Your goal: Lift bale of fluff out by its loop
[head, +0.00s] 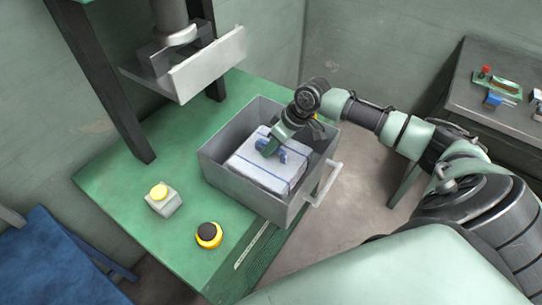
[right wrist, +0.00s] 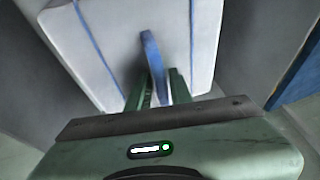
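The bale (head: 265,165) is a white block with blue straps. It lies inside the grey open-topped bin (head: 222,182). A blue loop (head: 283,155) stands up from its top; it also shows in the right wrist view (right wrist: 151,52). My right gripper (head: 272,147) reaches down into the bin over the bale. In the right wrist view its two green fingers (right wrist: 160,84) are a little apart, one on each side of the loop. The loop slants between them with a narrow gap showing. The loop's lower end is partly hidden by the fingers. My left gripper is out of view.
The bin has a pale handle (head: 325,184) and stands on a green table (head: 130,186). A press plate (head: 207,66) hangs behind it. A yellow button box (head: 162,198) and a black-and-yellow button (head: 209,235) stand at the front. A dark bench (head: 490,115) is at right.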

